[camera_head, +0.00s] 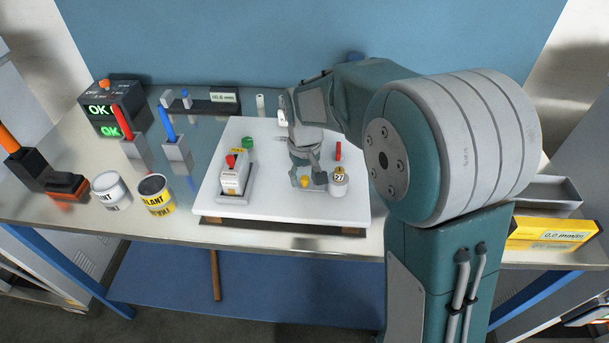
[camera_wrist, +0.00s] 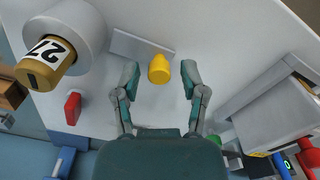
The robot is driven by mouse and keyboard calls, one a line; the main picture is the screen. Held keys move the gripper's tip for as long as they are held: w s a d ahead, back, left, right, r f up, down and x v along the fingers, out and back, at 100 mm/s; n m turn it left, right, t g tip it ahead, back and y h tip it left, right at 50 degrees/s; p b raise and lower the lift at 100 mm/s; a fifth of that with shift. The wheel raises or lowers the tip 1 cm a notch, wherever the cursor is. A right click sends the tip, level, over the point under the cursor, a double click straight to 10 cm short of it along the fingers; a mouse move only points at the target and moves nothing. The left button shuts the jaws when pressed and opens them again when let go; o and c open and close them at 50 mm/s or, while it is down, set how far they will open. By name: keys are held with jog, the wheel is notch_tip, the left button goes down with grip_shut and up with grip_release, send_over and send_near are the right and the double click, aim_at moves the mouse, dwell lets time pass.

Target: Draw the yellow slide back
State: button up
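The yellow slide shows as a small rounded yellow knob (camera_wrist: 159,69) in the wrist view. A thin grey bar (camera_wrist: 140,46) lies just beyond it on the white board (camera_head: 270,203). In the head view the yellow knob (camera_head: 305,182) is low between my fingers, partly hidden by them. My gripper (camera_wrist: 160,80) points down at the board with its two fingers apart. The knob sits between the fingertips, with a visible gap on each side. My gripper (camera_head: 308,180) also shows in the head view, over the right part of the board.
A grey cylinder labelled 27 (camera_head: 338,188) stands close beside my gripper. A red peg (camera_head: 338,151) is behind it. A white dispenser with a red button (camera_head: 235,176) stands at the board's left. Paint cans (camera_head: 156,195) stand farther left.

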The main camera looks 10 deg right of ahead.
grip_shut()
jog(key=shift+a, duration=0.1)
jog(key=shift+w+a, duration=0.25)
jog(key=shift+a, duration=0.9)
jog(key=shift+d, duration=0.1)
jog(key=shift+o, duration=1)
grip_release()
jog(key=shift+o, duration=1.1)
jog(key=shift+a, duration=0.25)
